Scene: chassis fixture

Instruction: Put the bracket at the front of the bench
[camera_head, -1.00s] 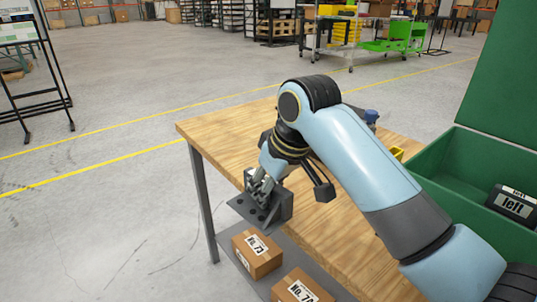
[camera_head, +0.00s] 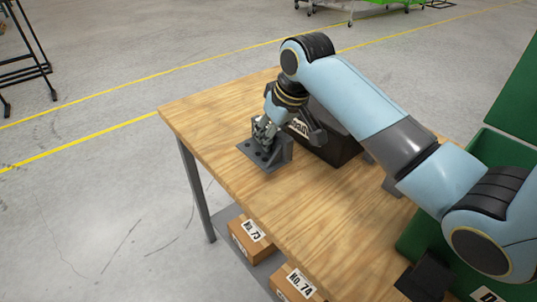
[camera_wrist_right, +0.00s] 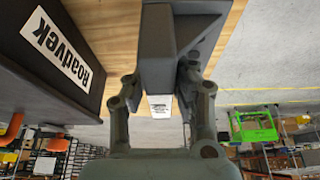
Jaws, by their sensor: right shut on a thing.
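The bracket (camera_head: 259,157) is a dark grey angled plate with holes in its flat part. In the head view it is over the wooden bench (camera_head: 235,192), close to the bench's left edge. I cannot tell whether it touches the bench top. My right gripper (camera_head: 265,138) points down and is shut on the bracket's upright part. In the right wrist view the bracket (camera_wrist_right: 160,45) sits between the fingers, with bench wood and floor beyond it. My left gripper is not in view.
A dark box (camera_head: 338,150) stands on the bench just right of the bracket; its "Roadvek" label (camera_wrist_right: 62,50) shows in the wrist view. A green container (camera_head: 490,150) is at the right. Cartons (camera_head: 250,238) sit on the shelf below. The bench's front stretch is bare.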

